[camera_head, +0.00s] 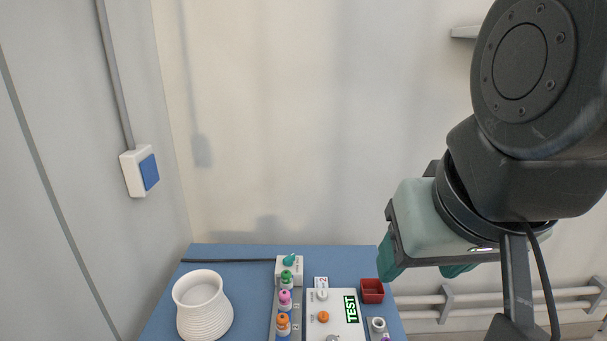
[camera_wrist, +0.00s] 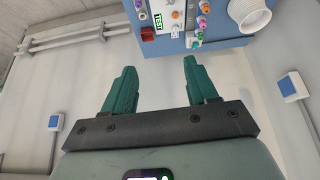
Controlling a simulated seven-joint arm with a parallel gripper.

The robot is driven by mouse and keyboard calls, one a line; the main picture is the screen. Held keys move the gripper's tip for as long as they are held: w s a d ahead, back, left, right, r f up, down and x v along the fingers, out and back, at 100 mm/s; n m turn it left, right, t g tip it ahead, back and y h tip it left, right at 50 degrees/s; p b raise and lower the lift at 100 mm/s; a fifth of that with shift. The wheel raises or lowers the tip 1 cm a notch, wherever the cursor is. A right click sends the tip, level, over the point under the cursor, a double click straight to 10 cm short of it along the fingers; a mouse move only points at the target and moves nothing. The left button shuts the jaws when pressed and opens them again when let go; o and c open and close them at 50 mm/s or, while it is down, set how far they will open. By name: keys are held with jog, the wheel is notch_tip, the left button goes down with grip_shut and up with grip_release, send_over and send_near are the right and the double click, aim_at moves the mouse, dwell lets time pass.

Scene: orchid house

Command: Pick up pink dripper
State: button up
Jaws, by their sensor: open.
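The pink dripper (camera_head: 284,297) stands in a row on the blue table in the head view, between a green dripper (camera_head: 287,277) behind it and an orange dripper (camera_head: 283,321) in front. In the wrist view the pink dripper (camera_wrist: 202,21) is small, near the top edge. My gripper (camera_head: 422,268) is up to the right of the table in the head view, well apart from the dripper. Its teal fingers (camera_wrist: 160,68) are spread in the wrist view with nothing between them.
A white panel (camera_head: 339,307) with a green TEST display and a red box (camera_head: 371,291) lie right of the row. A ribbed white pot (camera_head: 202,311) stands to the left. A wall rises behind the blue table (camera_head: 235,257). Pipes (camera_head: 550,301) run along the wall at right.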

aim_at(285, 300)
jog(key=w+d+n+t+h, duration=0.1)
jog(key=w+d, duration=0.2)
jog(key=w, duration=0.5)
jog(key=w+d+n+t+h, duration=0.1)
jog(key=w+d+t, duration=0.1)
jog(key=w, duration=0.7)
jog(key=w+f+n+t+y, duration=0.2)
jog(key=w+f+n, duration=0.3)
jog(key=w, duration=0.7)
jog(key=w+a+f+n+g+y, duration=0.1)
jog(key=w+a+f+n+y, duration=0.2)
jog(key=f, duration=0.5)
jog(key=w+a+f+n+g+y, duration=0.1)
jog(key=w+a+f+n+y, duration=0.15)
jog(key=a+f+y, duration=0.35)
jog(key=s+a+f+n+g+y, duration=0.35)
jog(key=s+f+g, duration=0.25)
jog(key=s+f, duration=0.45)
jog(key=x, duration=1.1)
jog(key=shift+a+f+g+y, duration=0.25)
jog(key=shift+a+g+y, duration=0.05)
jog(key=shift+y, duration=0.05)
jog(key=shift+w, duration=0.1)
jog(key=shift+c, duration=0.2)
